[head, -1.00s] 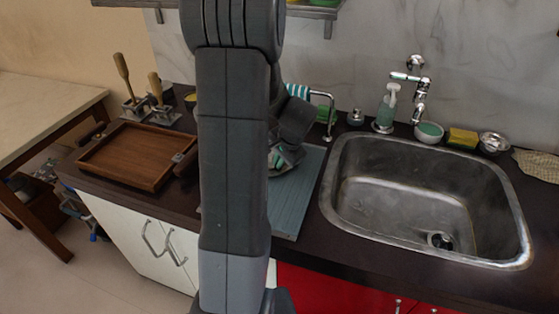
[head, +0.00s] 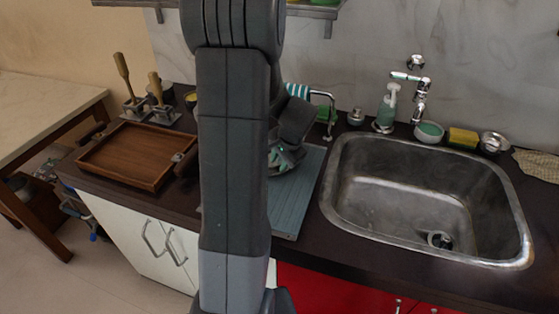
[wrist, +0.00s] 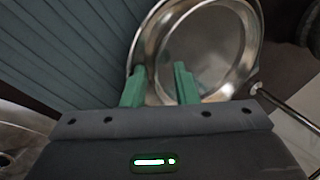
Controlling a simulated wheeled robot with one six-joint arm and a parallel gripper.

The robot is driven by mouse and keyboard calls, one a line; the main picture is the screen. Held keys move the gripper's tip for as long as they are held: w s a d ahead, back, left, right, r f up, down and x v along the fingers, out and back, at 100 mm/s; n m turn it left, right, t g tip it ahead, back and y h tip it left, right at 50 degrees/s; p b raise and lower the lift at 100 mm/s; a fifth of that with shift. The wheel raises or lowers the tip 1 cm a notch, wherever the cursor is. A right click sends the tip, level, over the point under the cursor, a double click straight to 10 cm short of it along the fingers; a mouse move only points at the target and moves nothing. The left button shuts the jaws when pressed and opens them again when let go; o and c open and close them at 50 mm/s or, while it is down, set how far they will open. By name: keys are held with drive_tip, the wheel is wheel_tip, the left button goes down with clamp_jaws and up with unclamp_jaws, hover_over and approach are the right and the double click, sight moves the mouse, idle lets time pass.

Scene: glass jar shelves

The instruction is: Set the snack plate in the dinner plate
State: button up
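A round, shiny metal plate (wrist: 208,48) with a raised rim shows at the top of the wrist view, beside the ribbed blue-grey mat. I cannot tell whether it is the snack plate or the dinner plate, and a second plate cannot be made out. My gripper (wrist: 160,82) has its two green fingers apart, the left one at the plate's near rim and the right one over its inside. Contact with the rim cannot be told. In the head view my gripper (head: 284,160) is low over the blue-grey mat, largely hidden behind my arm.
The mat (head: 298,206) lies on the dark counter between a wooden tray (head: 128,158) at left and a metal sink (head: 420,205) at right. A faucet (head: 420,95), soap bottle (head: 387,108), green bowl (head: 429,131) and sponge (head: 463,138) line the back.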

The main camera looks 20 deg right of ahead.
drive_tip(key=shift+s+r, duration=0.1)
drive_tip(key=p+v, duration=0.5)
drive_tip(key=v, duration=0.2)
drive_tip(key=shift+s+r, duration=0.15)
drive_tip(key=shift+r, duration=0.2)
idle(1.0)
idle(0.3)
drive_tip(key=v, duration=1.4)
drive_tip(key=shift+b, duration=0.3)
drive_tip(key=shift+f, duration=0.15)
drive_tip(key=x, duration=1.4)
